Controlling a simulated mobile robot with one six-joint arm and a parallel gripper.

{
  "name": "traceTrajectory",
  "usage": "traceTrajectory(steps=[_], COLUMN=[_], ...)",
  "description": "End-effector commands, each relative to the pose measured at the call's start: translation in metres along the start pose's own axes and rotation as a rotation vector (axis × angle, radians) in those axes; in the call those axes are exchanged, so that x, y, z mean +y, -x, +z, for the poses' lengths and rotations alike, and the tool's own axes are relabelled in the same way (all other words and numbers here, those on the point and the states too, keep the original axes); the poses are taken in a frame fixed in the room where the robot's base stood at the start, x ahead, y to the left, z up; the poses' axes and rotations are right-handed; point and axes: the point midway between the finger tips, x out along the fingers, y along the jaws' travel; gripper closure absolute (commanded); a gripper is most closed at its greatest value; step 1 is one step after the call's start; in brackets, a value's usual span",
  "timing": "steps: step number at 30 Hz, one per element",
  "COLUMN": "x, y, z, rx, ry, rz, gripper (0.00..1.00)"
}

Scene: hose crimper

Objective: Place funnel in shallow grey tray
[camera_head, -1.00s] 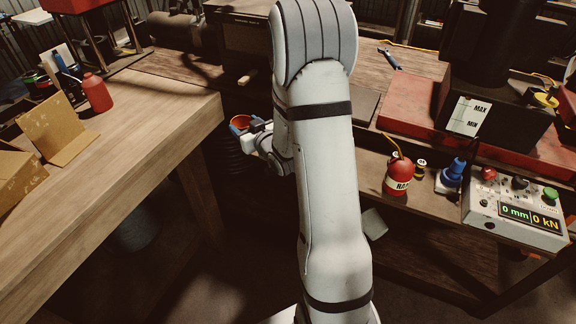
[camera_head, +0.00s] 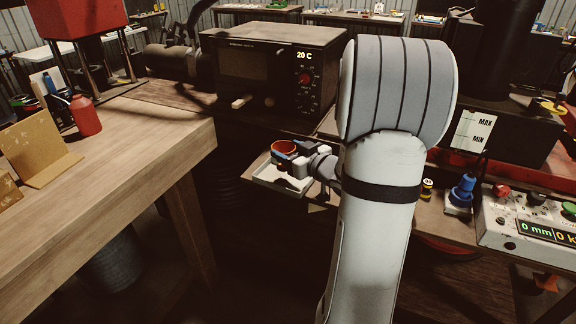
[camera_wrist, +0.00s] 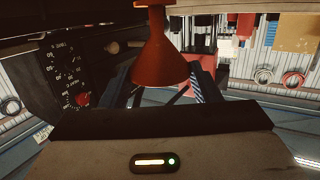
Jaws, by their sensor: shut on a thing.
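The orange-red funnel (camera_head: 284,147) is held by my gripper (camera_head: 292,158), with its wide mouth facing up. In the wrist view the funnel (camera_wrist: 162,58) sits between the two fingers, its spout pointing to the top of the picture. My gripper is shut on it. My gripper and arm hide part of the tray. The funnel appears over the tray, with its exact height unclear.
A dark oven (camera_head: 262,70) stands just behind the tray. A wooden table (camera_head: 130,150) with a red bottle (camera_head: 86,115) is at left. A control box (camera_head: 525,218) and a blue-topped item (camera_head: 462,190) stand at right. A dark gap lies between the benches.

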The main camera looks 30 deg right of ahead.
Motion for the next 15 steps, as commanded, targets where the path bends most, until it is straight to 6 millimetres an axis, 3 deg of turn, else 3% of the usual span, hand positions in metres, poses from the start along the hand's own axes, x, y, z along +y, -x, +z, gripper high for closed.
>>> traceTrajectory(steps=[7, 15], x=[0.0, 0.0], y=[-0.005, -0.005], z=[0.033, 0.035], rx=[-0.002, 0.001], ry=[-0.003, 0.0], rz=[0.0, 0.001], gripper=[0.65, 0.65])
